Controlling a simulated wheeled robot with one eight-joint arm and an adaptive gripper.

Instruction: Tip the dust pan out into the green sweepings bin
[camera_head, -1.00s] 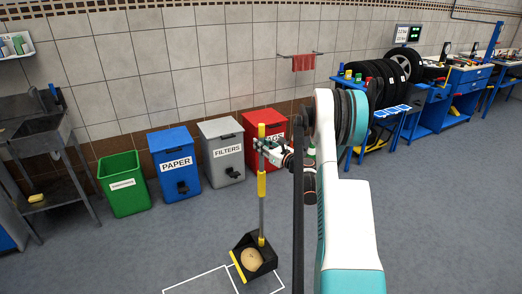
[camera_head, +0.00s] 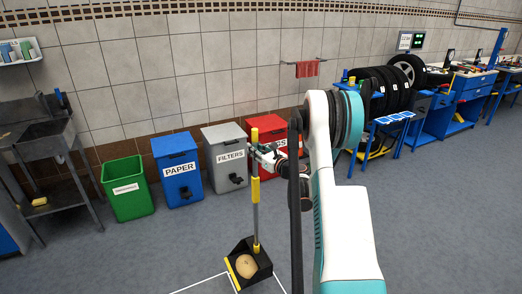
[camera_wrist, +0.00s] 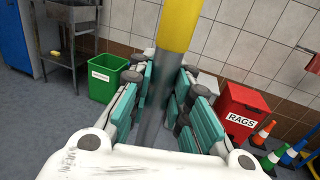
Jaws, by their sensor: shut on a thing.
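The dust pan (camera_head: 238,272) is black with a yellow front edge and hangs upright at the bottom of a long grey and yellow handle (camera_head: 256,190). A round tan heap of sweepings (camera_head: 246,266) lies in it. My gripper (camera_head: 262,154) is shut on the handle near its upper part; in the wrist view the handle (camera_wrist: 152,125) passes between the teal finger pads. The green sweepings bin (camera_head: 128,200) stands open-topped against the wall at the left, apart from the pan. It also shows in the wrist view (camera_wrist: 104,88). Its inside bottom is hidden.
A blue PAPER bin (camera_head: 179,182), a grey FILTERS bin (camera_head: 225,168) and a red RAGS bin (camera_wrist: 243,104) stand in a row right of the green bin. A metal sink stand (camera_head: 62,200) is at the left. White lines mark the floor below the pan. Open floor lies in front of the bins.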

